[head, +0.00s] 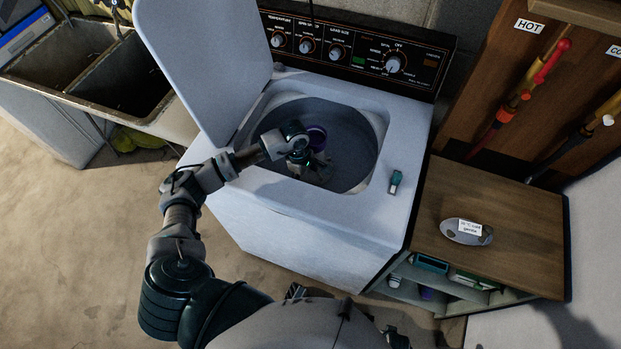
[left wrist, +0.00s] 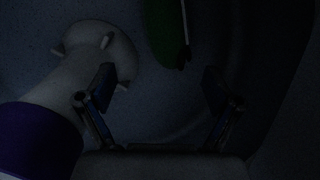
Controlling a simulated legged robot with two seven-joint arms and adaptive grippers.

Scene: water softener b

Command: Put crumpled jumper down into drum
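The washing machine's drum (head: 350,160) is open, its lid raised. My left arm reaches in from the left, and my left gripper (head: 318,172) is down inside the drum. In the dark left wrist view my left gripper (left wrist: 158,95) shows its two fingers spread apart with nothing between them. A dark green thing (left wrist: 165,30) lies beyond the fingertips at the top; I cannot tell whether it is the jumper. A pale agitator post (left wrist: 100,55) with a purple band (left wrist: 40,140) stands beside the left finger. My right gripper does not show.
The raised lid (head: 200,60) stands left of the opening. A small teal item (head: 395,181) sits on the machine's right rim. A wooden-topped cabinet (head: 500,210) with a labelled grey dish (head: 465,232) is at right. Sinks (head: 95,75) stand at left, with yellow-green cloth-like material (head: 135,138) below.

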